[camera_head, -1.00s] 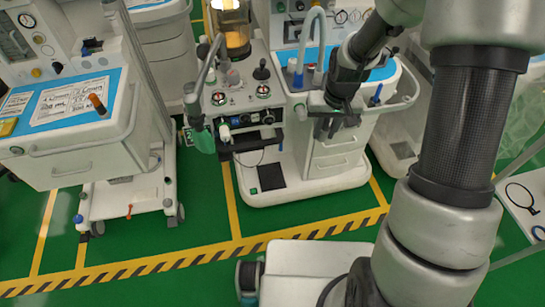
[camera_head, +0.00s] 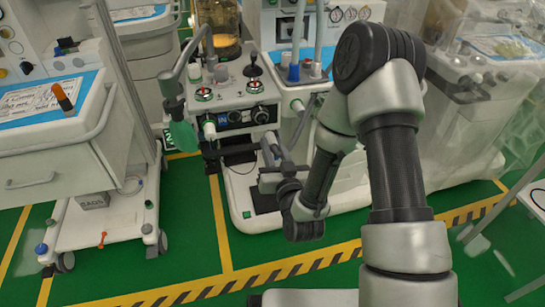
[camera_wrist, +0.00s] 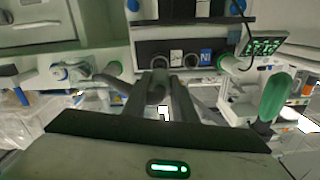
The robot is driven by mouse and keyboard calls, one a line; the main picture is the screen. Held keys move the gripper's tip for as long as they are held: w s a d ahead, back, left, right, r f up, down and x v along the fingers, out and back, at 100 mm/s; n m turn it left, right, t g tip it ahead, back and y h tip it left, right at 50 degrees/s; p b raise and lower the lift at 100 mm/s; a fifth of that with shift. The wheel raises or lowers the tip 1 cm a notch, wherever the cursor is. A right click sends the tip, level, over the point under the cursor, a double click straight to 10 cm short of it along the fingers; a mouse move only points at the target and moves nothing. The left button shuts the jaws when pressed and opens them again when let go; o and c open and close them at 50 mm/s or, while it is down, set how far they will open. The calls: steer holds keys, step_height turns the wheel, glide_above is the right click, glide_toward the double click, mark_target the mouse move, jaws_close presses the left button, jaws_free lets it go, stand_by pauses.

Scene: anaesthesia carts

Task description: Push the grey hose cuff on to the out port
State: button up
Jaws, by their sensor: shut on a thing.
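My gripper (camera_head: 270,158) is in front of the middle anaesthesia cart, just right of its dark lower front panel. In the wrist view my gripper (camera_wrist: 164,92) has its two dark fingers close together, shut on the grey hose cuff (camera_wrist: 156,88). Ahead of the fingertips, the dark panel (camera_wrist: 172,45) carries two round port-like rings; I cannot tell for certain which is the out port. A blue label (camera_wrist: 206,57) sits beside the right ring. The cuff appears apart from the rings, though the fingers hide part of it.
A green breathing bag (camera_head: 183,136) hangs left of the panel, and shows at the right of the wrist view (camera_wrist: 275,97). A white drawer cart (camera_head: 60,165) stands left. Plastic-covered equipment (camera_head: 475,85) stands right. Green floor (camera_head: 180,240) is open in front.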

mark_target(263, 122)
steer(key=shift+r, duration=0.15)
steer(key=shift+s, duration=0.1)
steer(key=shift+x, duration=2.9)
steer(key=shift+x, duration=1.3)
steer(key=o, duration=1.1)
